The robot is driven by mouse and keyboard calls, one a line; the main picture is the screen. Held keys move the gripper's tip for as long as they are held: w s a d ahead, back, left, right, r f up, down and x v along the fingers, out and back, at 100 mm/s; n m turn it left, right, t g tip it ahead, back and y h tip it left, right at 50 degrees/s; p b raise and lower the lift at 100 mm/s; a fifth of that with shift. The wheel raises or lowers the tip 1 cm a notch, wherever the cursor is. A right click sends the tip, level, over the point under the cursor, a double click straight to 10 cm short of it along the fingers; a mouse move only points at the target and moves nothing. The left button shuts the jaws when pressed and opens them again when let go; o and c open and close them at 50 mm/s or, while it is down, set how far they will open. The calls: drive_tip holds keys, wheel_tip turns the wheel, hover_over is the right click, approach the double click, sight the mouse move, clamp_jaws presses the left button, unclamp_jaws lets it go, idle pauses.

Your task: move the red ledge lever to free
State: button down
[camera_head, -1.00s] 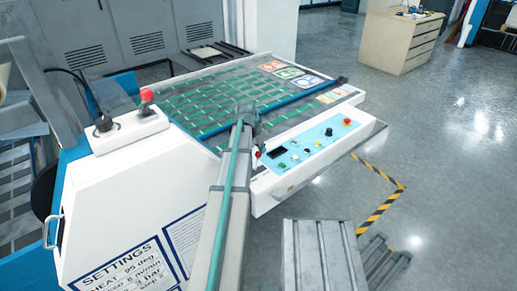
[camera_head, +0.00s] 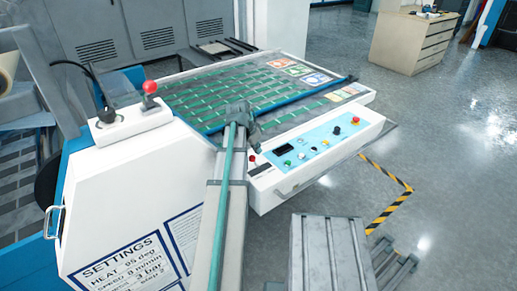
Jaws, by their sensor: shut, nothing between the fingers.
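The red lever (camera_head: 150,88) has a round red knob on a short stem and stands upright on the white ledge (camera_head: 130,126) at the left of the machine. A black knob (camera_head: 107,115) stands beside it on the same ledge. My arm reaches up from the bottom middle. The small dark grey end, which I take as my gripper (camera_head: 257,137), is over the near edge of the green-striped bed, right of the lever and well apart from it. It is shut and holds nothing. Its fingers are too small to make out.
A light blue control panel (camera_head: 315,146) with buttons lies just right of my gripper. The green-striped bed (camera_head: 240,88) has a blue bar along it. A grey stepped block (camera_head: 322,262) stands in front. Open floor lies to the right.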

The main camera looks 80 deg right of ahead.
drive_tip(key=shift+r, duration=0.15)
drive_tip(key=v, duration=1.1)
drive_tip(key=shift+a+r, duration=0.15)
drive_tip(key=shift+r, duration=0.2)
drive_tip(key=shift+w, duration=0.15)
